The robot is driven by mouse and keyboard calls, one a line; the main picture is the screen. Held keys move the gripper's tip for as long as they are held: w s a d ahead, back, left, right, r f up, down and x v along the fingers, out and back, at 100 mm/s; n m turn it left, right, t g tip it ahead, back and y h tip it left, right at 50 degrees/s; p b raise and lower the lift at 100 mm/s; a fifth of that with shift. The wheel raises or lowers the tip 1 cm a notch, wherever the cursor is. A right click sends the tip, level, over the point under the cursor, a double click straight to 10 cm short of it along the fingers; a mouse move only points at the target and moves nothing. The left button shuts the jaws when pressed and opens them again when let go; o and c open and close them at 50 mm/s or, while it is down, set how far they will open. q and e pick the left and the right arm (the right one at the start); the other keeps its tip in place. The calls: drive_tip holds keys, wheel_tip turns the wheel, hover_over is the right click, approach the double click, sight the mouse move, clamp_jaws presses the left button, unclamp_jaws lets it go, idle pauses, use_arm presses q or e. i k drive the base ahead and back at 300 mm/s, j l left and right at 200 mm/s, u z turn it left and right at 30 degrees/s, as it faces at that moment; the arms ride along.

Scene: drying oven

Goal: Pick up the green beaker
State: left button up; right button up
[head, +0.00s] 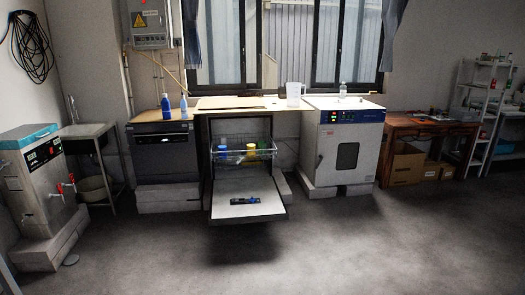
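A wire rack (243,155) sits in the open front of a cabinet below the window. Small coloured vessels stand in it: a bluish-green one (222,149) at the left and yellow ones (251,151) at the right. They are too small and dark for me to tell which is the green beaker. Neither of my grippers shows in the head view.
The cabinet's door (233,209) is folded down, with a dark object (246,200) on it. A white drying oven (326,165) stands at right, closed. A pitcher (293,94) stands on the counter. The floor (350,240) in front is clear.

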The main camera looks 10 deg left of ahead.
sight(261, 145)
drive_tip(key=i+j+u, duration=0.35)
drive_tip(key=i, duration=0.2)
drive_tip(key=i+u, duration=0.4)
drive_tip(key=i, duration=0.1)
